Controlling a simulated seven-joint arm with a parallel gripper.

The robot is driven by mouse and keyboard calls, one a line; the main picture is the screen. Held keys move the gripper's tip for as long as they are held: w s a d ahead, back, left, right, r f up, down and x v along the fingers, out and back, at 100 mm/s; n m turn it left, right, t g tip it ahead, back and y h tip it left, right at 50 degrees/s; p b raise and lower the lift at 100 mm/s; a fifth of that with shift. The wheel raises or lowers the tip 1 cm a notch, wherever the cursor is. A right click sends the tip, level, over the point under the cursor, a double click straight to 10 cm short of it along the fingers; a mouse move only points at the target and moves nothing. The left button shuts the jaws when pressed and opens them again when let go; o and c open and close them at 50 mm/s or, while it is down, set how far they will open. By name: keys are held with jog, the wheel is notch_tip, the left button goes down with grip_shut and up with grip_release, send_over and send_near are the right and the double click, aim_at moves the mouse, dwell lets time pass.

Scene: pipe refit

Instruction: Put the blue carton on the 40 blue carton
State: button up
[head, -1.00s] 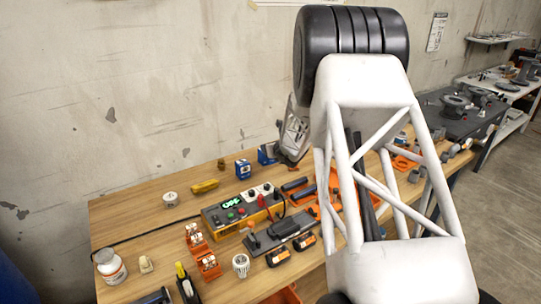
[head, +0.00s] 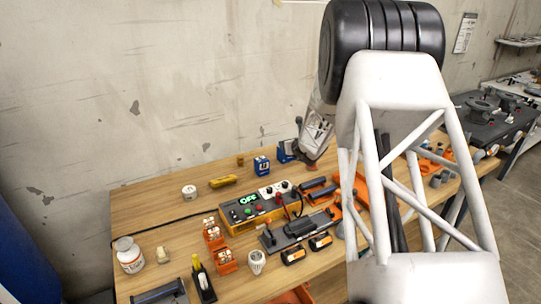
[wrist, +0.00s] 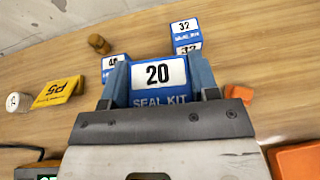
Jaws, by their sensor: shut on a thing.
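A blue carton (wrist: 158,82) with a white label reading "20" and "SEAL KIT" is between the fingers of my gripper (wrist: 159,78), which is shut on it. The 40 blue carton (wrist: 114,65) stands beyond it to the left in the wrist view, partly hidden by the left finger. In the head view that carton (head: 261,166) stands on the bench towards the wall. I cannot tell how high the held carton is above the bench.
A brown cylinder (wrist: 98,44), a yellow "P5" block (wrist: 58,91) and a white round tub (wrist: 14,101) lie left. An orange piece (wrist: 239,92) is right. Bare wood shows between them.

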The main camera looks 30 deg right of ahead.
jog(key=s+a+r, duration=0.1)
jog(key=s+a, duration=0.2)
jog(key=a, duration=0.4)
jog(key=s+a+r+n+y, duration=0.1)
jog(key=s+a, duration=0.3)
jog(key=a, duration=0.3)
jog(key=shift+r, duration=0.3)
jog(key=shift+w, duration=0.15)
send_over(261, 158)
jog(key=shift+a+f, duration=0.15)
jog(key=shift+f, duration=0.65)
jog(key=shift+f, duration=0.1)
jog(key=shift+f, duration=1.65)
jog(key=shift+f, duration=0.1)
jog(key=o, duration=1)
